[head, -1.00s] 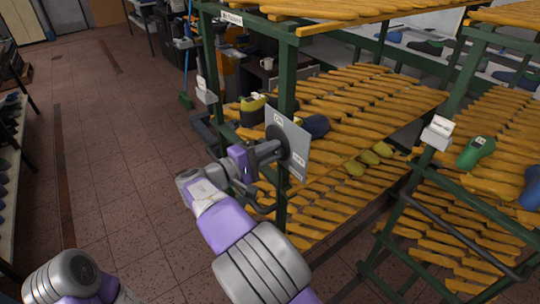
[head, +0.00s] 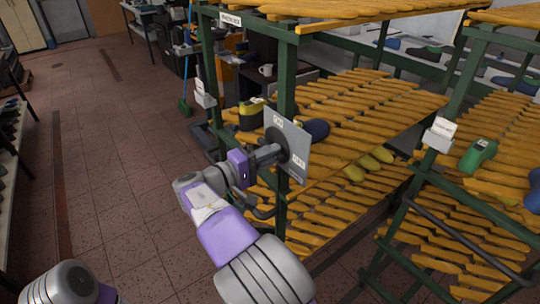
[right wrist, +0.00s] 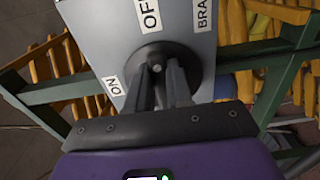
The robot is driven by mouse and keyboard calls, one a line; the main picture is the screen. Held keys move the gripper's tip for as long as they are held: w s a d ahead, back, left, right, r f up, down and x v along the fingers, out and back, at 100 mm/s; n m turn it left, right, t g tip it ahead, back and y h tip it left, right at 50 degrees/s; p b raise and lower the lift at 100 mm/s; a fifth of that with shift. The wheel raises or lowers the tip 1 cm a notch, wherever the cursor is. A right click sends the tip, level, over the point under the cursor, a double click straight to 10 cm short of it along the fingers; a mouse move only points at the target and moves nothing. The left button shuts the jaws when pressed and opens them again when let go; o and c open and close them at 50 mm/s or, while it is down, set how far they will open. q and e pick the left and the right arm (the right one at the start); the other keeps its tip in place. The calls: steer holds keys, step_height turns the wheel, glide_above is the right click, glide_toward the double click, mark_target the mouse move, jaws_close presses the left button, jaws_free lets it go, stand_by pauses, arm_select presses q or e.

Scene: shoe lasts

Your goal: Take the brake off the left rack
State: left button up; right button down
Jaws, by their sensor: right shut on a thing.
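The left rack (head: 287,90) is a green frame with orange slatted shelves. A grey brake plate (head: 297,163) is at its near post. In the right wrist view the plate (right wrist: 190,25) bears the labels ON, OFF and one partly hidden that starts with BRA. A dark round knob (right wrist: 165,52) sits on it. My right gripper (right wrist: 158,85) is shut on the knob, its two fingers on either side of the middle. In the head view my right gripper (head: 275,152) reaches the plate from the left. The knob's exact setting is unclear. My left gripper is out of view.
A second green rack (head: 455,90) with a lower bar (head: 460,230) stands at the right. Shoe lasts, such as a green one (head: 478,155) and a dark blue one (head: 316,129), lie on the shelves. The tiled floor (head: 100,170) at the left is clear.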

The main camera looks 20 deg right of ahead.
steer(key=c, duration=1)
jaws_free()
steer(key=p+v, duration=0.1)
steer(key=v, duration=0.6)
steer(key=shift+s+a+p, duration=0.1)
steer(key=shift+a+p, duration=0.2)
